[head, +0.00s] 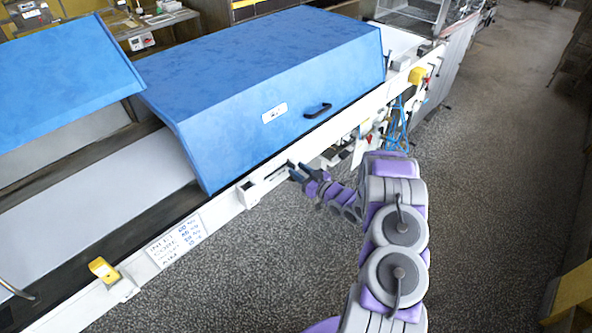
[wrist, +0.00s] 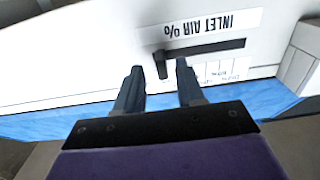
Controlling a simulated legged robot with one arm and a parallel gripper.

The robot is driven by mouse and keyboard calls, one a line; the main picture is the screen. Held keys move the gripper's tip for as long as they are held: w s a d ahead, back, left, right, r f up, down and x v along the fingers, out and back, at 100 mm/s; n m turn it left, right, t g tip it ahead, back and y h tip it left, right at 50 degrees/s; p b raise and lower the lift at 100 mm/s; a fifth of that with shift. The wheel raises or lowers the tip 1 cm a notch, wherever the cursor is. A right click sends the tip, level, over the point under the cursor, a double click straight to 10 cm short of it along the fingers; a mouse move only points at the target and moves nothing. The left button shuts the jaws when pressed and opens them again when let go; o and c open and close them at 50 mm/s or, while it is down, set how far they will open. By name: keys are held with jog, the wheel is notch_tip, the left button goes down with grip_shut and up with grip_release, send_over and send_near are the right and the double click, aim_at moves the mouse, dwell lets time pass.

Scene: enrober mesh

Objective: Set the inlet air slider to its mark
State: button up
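The inlet air slider panel (wrist: 140,40) is white and carries an upside-down "INLET AIR %" label (wrist: 213,23) in the wrist view. Below the label runs a dark slot (wrist: 212,48). The dark slider knob (wrist: 161,62) sits at the slot's left end in this view. A pale strip with small print (wrist: 218,70) lies beside the slot; I cannot make out the mark. My gripper (wrist: 158,74) is open, with its two fingers apart on either side of the knob's line; I see no contact. In the head view my gripper (head: 295,171) is at the panel (head: 262,186).
A large blue hood (head: 260,80) rises behind the panel, with a black handle (head: 318,110). A handwritten note (head: 177,240) and a yellow part (head: 103,269) are on the white rail to the left. Blue cables (head: 398,125) hang at right. The speckled floor (head: 480,190) is clear.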

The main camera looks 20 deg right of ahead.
jog(key=shift+x, duration=0.9)
jog(key=shift+a, duration=0.15)
grip_shut()
jog(key=shift+s+r, duration=0.1)
